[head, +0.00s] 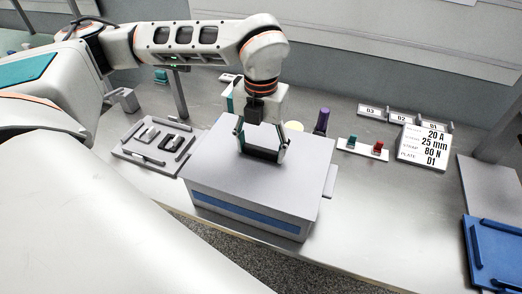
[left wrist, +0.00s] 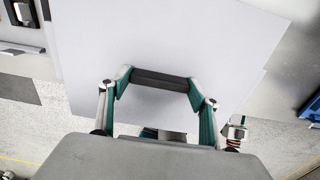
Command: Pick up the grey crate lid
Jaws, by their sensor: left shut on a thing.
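The grey crate lid (head: 220,165) is a flat, plain plate on top of the grey crate (head: 250,222), which has a blue stripe along its front. I see no clear gap between lid and crate. My left gripper (head: 262,150) comes down over the middle of the lid and is shut on its dark handle. In the left wrist view the lid (left wrist: 165,35) fills most of the picture, and the dark handle bar (left wrist: 160,78) spans between the teal-and-grey fingers of the left gripper (left wrist: 158,84).
A grey tray (head: 128,156) with dark and light parts lies left of the crate. A purple-topped item (head: 322,121), a green clip (head: 351,142) and a red clip (head: 377,148) stand behind and right. A printed card (head: 424,146) and blue tray (head: 498,252) are at right. The right-middle bench is clear.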

